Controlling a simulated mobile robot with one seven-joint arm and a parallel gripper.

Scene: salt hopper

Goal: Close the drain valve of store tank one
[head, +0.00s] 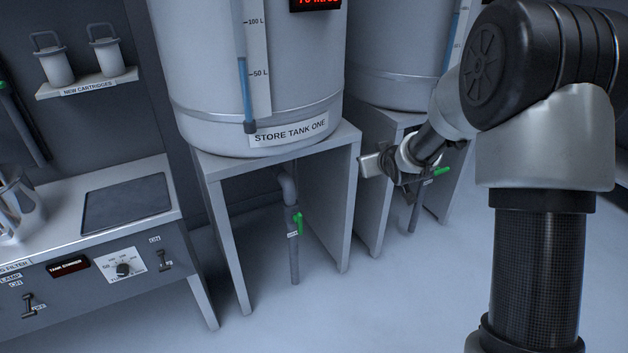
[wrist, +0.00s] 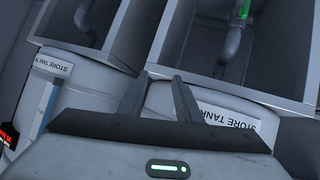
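Store tank one (head: 250,75) stands on a grey stand at the middle of the head view, with its name label at the bottom. Its drain pipe (head: 293,262) comes down below the stand. The green valve handle (head: 298,222) on that pipe points nearly up and down, along the pipe. My gripper (head: 370,165) is to the right of this valve and above it, apart from it, in front of the second stand. In the wrist view, my gripper's two fingers (wrist: 161,75) are apart with nothing between them. A green handle (wrist: 243,10) shows at its top edge; whose it is, I cannot tell.
A second tank (head: 395,60) stands on the right, with another green handle (head: 440,171) lying across its pipe. The stand's side panel (head: 335,200) is between my gripper and the first valve. A bench (head: 100,230) is on the left. The floor (head: 330,310) in front is clear.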

